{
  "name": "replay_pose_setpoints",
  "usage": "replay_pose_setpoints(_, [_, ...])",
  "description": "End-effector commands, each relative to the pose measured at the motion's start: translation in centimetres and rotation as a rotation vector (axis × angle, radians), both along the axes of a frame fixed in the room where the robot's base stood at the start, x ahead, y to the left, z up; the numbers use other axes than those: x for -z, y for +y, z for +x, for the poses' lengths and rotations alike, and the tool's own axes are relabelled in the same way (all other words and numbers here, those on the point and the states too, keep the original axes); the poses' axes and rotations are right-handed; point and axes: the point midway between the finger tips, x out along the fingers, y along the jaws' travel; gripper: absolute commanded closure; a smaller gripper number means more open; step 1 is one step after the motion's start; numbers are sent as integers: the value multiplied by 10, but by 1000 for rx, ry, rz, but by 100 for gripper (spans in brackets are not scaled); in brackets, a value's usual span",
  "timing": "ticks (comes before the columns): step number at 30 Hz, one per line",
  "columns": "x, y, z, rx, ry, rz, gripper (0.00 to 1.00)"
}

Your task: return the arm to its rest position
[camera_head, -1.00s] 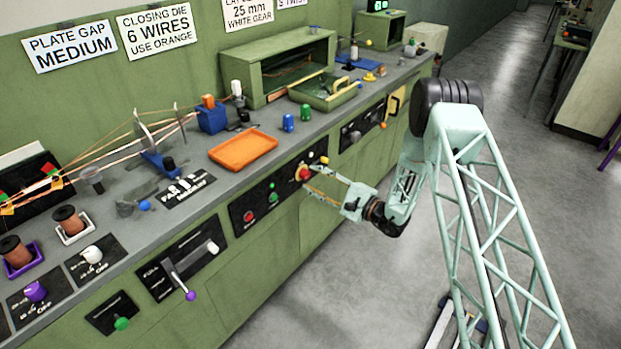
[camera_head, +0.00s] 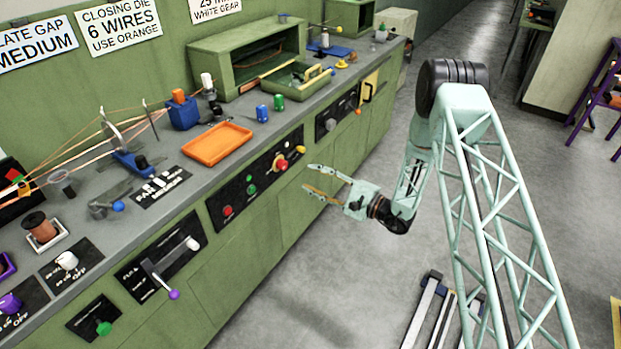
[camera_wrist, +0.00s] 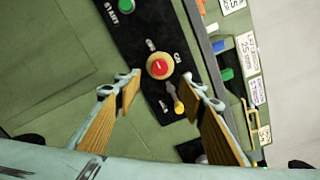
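My gripper (camera_head: 312,178) is open and empty in the head view, in the aisle just in front of the green bench front. In the wrist view my gripper's two fingers (camera_wrist: 155,95) stand wide apart with nothing between the pads. Beyond them is a control panel (camera_wrist: 140,38) with a red button on a yellow base (camera_wrist: 159,67). The same red button (camera_head: 281,164) shows in the head view, up and left of my wrist, apart from the fingertips. My pale green lattice arm reaches from the lower right and bends down to the gripper.
The bench top holds an orange tray (camera_head: 218,146), a blue cylinder (camera_head: 262,113) and a green one (camera_head: 278,102). A lever with a purple knob (camera_head: 173,294) sticks out of the bench front. A purple stool (camera_head: 600,95) stands far right.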

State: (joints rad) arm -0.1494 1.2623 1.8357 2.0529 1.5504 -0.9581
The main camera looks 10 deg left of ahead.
Motion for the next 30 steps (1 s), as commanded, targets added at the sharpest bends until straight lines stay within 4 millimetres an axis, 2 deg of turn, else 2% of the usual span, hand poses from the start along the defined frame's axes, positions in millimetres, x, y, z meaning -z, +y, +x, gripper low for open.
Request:
replay_pose_setpoints(17, [-6, 1, -1, -8, -2, -2, 63])
replay_pose_setpoints(23, [-28, 3, -7, -41, -3, -6, 63])
replay_pose_setpoints(30, [-74, 6, -22, -111, -10, -21, 63])
